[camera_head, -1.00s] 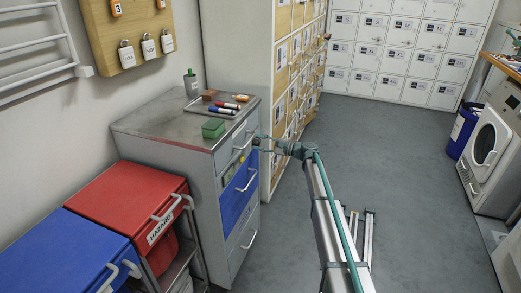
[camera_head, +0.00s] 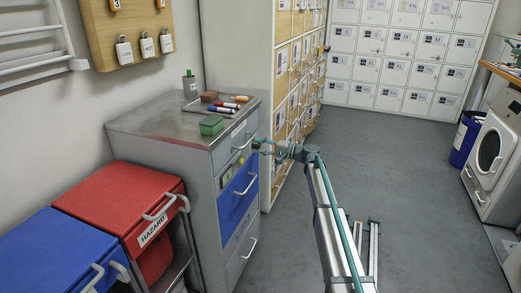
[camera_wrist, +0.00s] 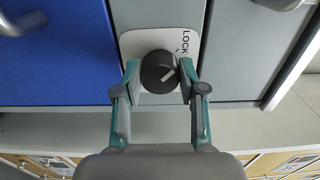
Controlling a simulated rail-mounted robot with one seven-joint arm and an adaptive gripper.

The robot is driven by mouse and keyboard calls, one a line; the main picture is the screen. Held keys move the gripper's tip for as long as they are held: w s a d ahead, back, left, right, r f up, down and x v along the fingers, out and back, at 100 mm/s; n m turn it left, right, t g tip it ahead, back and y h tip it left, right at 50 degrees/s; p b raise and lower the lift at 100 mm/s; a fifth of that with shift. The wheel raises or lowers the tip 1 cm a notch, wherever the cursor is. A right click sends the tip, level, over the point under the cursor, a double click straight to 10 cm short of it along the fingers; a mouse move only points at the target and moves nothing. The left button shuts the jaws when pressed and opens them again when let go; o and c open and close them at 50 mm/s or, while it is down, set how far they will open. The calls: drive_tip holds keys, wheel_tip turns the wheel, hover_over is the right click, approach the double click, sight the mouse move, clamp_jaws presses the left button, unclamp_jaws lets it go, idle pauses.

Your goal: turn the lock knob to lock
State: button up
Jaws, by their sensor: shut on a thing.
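A round black lock knob (camera_wrist: 156,72) with a white pointer line sits on a white plate (camera_wrist: 136,40) on the grey cabinet front. The word LOCK is printed along the plate's right side in the wrist view. The pointer slants up and right and does not line up with the word. My gripper (camera_wrist: 159,82) is shut on the knob, one teal finger on each side. In the head view my gripper (camera_head: 262,146) is at the front of the drawer cabinet (camera_head: 160,140); the knob is too small to make out there.
The blue drawer front (camera_wrist: 50,60) is left of the plate in the wrist view, with a grey handle (camera_wrist: 22,24). A red hazard bin (camera_head: 115,195) and a blue bin (camera_head: 50,245) stand beside the cabinet. Lockers (camera_head: 295,85) stand behind.

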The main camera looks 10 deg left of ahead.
idle(0.4)
drive_tip(key=o, duration=1.1)
drive_tip(key=shift+o, duration=0.2)
drive_tip(key=v, duration=1.2)
